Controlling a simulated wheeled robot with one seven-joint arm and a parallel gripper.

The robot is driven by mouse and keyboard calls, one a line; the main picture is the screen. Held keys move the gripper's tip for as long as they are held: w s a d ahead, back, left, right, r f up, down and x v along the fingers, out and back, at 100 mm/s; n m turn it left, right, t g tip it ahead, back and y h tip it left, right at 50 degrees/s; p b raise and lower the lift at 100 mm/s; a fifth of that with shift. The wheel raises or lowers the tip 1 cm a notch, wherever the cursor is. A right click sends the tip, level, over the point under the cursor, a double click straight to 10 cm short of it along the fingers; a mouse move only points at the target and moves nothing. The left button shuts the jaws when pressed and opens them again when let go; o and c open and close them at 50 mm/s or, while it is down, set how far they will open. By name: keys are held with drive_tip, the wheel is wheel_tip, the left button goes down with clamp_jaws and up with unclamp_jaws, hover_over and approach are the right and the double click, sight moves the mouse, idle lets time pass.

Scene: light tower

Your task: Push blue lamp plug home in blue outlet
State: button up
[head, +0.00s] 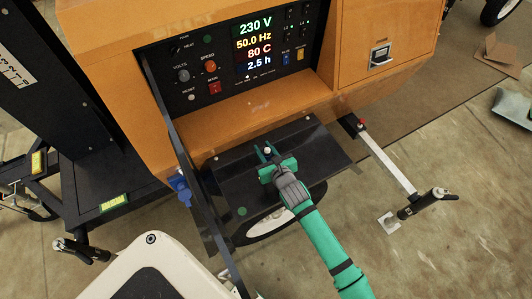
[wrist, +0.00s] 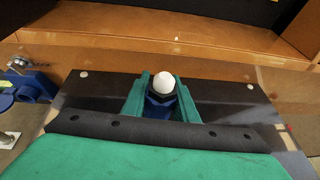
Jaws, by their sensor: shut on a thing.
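My gripper (head: 267,155) is over the black plate below the orange cabinet. Its green fingers are shut on a blue plug (wrist: 158,108), which shows between them in the wrist view. The plug has a dark collar and a round white end (wrist: 165,82) facing the camera. The fingers and plug hide what lies beneath, so I cannot tell whether the plug touches an outlet or how deep it sits. Another blue fitting (head: 182,188) is at the plate's left side; it also shows at the left of the wrist view (wrist: 35,85). I cannot tell whether it is an outlet.
The black plate (head: 325,155) carries small round fixings. A control panel with a lit display (head: 256,48) is above it. A dark strut (head: 185,150) runs down on the left, and a metal arm with a black handle (head: 390,168) sticks out on the right.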

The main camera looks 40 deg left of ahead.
drive_tip(key=f, duration=0.1)
drive_tip(key=w+f, duration=0.1)
drive_tip(key=f, duration=0.1)
drive_tip(key=shift+d+f, duration=0.1)
drive_tip(key=shift+d, duration=0.05)
drive_tip(key=shift+f, duration=0.3)
drive_tip(key=shift+f, duration=0.15)
drive_tip(key=o, duration=1.1)
drive_tip(key=v, duration=1.1)
drive_tip(key=shift+w, duration=0.1)
drive_tip(key=shift+f, duration=0.1)
